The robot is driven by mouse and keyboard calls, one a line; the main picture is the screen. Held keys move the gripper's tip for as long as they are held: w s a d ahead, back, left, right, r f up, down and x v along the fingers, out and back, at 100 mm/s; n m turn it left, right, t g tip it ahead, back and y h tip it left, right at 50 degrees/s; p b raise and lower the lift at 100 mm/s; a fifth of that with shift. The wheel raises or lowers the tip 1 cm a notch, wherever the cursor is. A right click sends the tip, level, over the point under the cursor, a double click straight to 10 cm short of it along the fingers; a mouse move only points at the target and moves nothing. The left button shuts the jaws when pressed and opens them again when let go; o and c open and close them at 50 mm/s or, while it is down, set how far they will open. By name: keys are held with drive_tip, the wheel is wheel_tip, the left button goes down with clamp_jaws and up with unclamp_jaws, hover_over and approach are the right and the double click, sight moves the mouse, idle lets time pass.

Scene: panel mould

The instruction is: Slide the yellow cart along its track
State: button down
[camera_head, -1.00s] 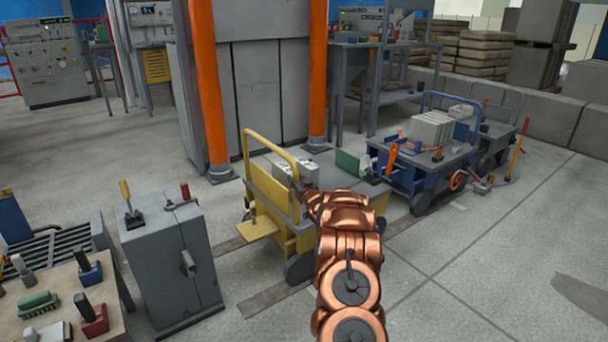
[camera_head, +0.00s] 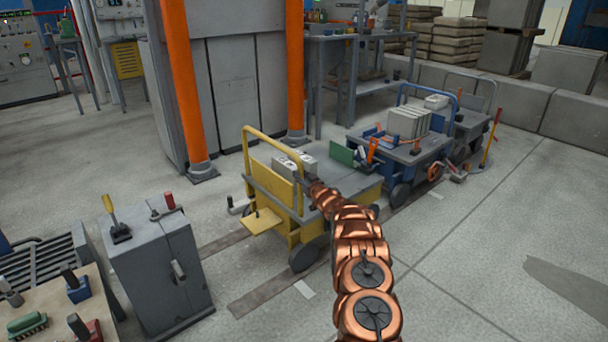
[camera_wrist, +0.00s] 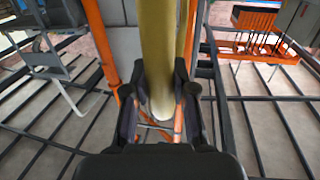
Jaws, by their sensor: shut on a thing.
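The yellow cart (camera_head: 312,205) stands upright on its wheels in the head view, with a yellow tube handle (camera_head: 272,137) on its left end. It carries pale blocks (camera_head: 290,162) and a green panel (camera_head: 342,154). Dark track strips (camera_head: 268,291) show on the floor at its left. My gripper (camera_wrist: 160,95) is shut around a yellow bar (camera_wrist: 158,45) in the wrist view, which matches the cart's handle. In the head view my copper arm covers the cart's near right side and hides the grip itself.
A blue cart (camera_head: 398,147) with blocks and tools stands just right of the yellow cart. A grey lever cabinet (camera_head: 150,262) is at the left. Orange posts (camera_head: 184,85) stand behind. Floor at the lower right (camera_head: 470,270) is clear.

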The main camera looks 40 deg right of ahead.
drive_tip(key=shift+d, duration=0.3)
drive_tip(key=c, duration=1.2)
unclamp_jaws()
drive_tip(key=shift+o, duration=1.4)
drive_tip(key=shift+a, duration=0.1)
drive_tip(key=shift+s+f, duration=0.1)
drive_tip(key=shift+s, duration=0.05)
drive_tip(key=s+a, duration=0.1)
drive_tip(key=s, duration=1)
drive_tip(key=shift+s+a, duration=0.3)
drive_tip(key=shift+r, duration=0.2)
